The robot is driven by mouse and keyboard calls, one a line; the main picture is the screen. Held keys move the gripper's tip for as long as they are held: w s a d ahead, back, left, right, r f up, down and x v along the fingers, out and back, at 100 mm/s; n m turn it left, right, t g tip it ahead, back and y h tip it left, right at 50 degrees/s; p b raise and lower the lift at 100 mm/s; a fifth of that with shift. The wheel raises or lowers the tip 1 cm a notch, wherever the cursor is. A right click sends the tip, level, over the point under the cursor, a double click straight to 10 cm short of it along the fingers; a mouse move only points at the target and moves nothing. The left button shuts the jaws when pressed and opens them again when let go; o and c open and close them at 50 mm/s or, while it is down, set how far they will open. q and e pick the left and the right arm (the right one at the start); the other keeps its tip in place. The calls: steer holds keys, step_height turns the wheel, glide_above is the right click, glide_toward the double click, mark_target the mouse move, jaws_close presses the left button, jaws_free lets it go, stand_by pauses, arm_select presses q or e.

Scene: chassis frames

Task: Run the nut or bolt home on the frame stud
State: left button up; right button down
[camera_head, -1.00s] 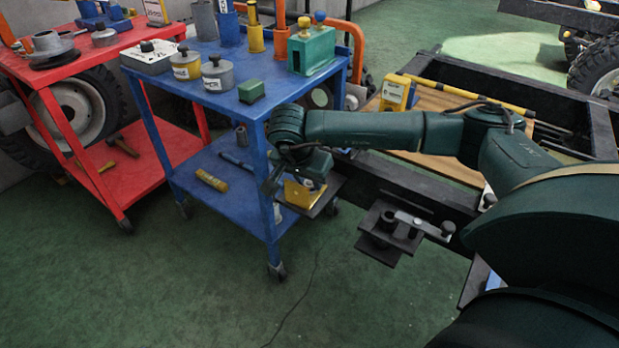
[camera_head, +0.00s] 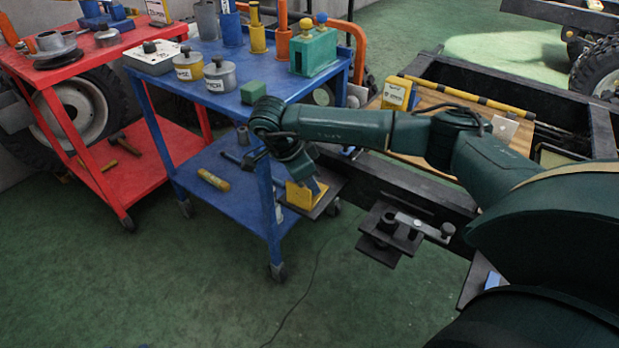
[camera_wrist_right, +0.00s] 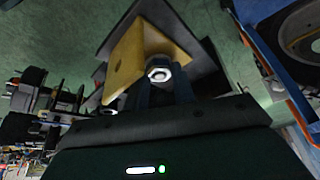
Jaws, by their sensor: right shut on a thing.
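A yellow bracket plate (camera_head: 301,196) sits on a dark plate at the end of the black frame rail, beside the blue cart. It also shows in the right wrist view (camera_wrist_right: 124,62). My right gripper (camera_head: 314,184) is at this bracket. In the wrist view its two dark fingers (camera_wrist_right: 160,88) are shut on a bright hex nut or bolt head (camera_wrist_right: 159,70), close against the yellow face. The stud itself is hidden, so I cannot tell how far the piece is threaded. My left gripper is out of view.
The blue cart (camera_head: 216,93) stands left of my right wrist, with tins, a green block (camera_head: 253,91) and a green holder (camera_head: 313,52) on top. A red cart (camera_head: 95,47) is further left. A dark bracket with a lever (camera_head: 393,232) juts from the frame. The floor in front is clear.

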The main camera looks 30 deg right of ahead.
steer(key=shift+w+a+r, duration=0.1)
steer(key=shift+w+a, duration=0.05)
steer(key=shift+a, duration=0.2)
steer(key=m+g, duration=0.1)
steer(key=m, duration=0.1)
steer(key=shift+m+p, duration=0.4)
steer(key=m+g+y, duration=0.1)
steer(key=m, duration=0.2)
steer(key=shift+w, duration=0.1)
steer(key=c, duration=1.4)
jaws_free()
steer(key=o, duration=0.3)
steer(key=shift+d, duration=0.15)
steer(key=shift+c, duration=1.2)
steer(key=shift+d, duration=0.1)
